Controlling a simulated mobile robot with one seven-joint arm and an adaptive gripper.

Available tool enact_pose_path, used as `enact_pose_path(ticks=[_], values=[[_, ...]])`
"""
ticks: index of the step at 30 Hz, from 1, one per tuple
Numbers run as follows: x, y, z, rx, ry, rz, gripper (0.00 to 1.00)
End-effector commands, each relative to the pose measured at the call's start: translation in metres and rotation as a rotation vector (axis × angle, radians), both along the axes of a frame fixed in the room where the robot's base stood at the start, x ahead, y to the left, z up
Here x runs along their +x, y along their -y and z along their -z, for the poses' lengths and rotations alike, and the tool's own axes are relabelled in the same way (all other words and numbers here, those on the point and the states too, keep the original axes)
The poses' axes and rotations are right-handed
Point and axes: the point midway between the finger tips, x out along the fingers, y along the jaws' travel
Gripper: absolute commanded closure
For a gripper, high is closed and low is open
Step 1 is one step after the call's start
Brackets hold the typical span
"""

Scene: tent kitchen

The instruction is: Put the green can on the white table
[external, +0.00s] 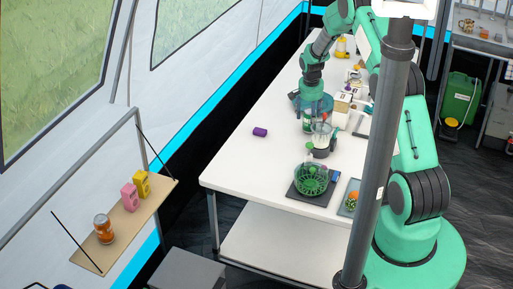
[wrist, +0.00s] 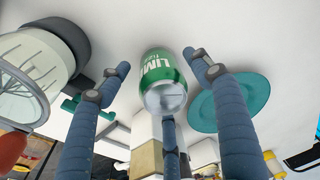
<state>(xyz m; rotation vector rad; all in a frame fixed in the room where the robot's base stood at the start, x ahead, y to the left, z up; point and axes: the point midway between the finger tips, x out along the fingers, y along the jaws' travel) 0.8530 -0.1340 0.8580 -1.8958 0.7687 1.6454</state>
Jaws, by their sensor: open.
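The green can (wrist: 162,75) shows in the wrist view with its silver end towards me and white lettering on its side. It lies between the fingers of my gripper (wrist: 158,66), which are spread apart with gaps on both sides. In the external view the can (external: 307,123) is just below my gripper (external: 309,107) and appears to stand on the white table (external: 232,172). Whether its base touches the tabletop is hard to tell there.
A blender-like appliance (external: 321,142) stands close in front of the can. A teal plate (wrist: 236,102) lies beside it. The table's front left is clear.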

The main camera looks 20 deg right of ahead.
Motion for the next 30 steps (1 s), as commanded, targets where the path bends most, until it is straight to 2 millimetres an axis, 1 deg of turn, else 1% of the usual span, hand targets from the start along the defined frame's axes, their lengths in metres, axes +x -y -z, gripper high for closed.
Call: enact_pose_path(ticks=[7,13,17,27,30], values=[[0.000,0.000,-0.003,0.000,0.000,0.000,0.36],[-0.001,-0.001,-0.017,0.000,0.000,0.000,0.36],[-0.003,-0.002,-0.034,0.000,0.001,0.000,0.36],[-0.009,-0.007,-0.088,-0.001,0.001,0.000,0.36],[-0.010,-0.008,-0.101,0.000,0.001,0.000,0.36]])
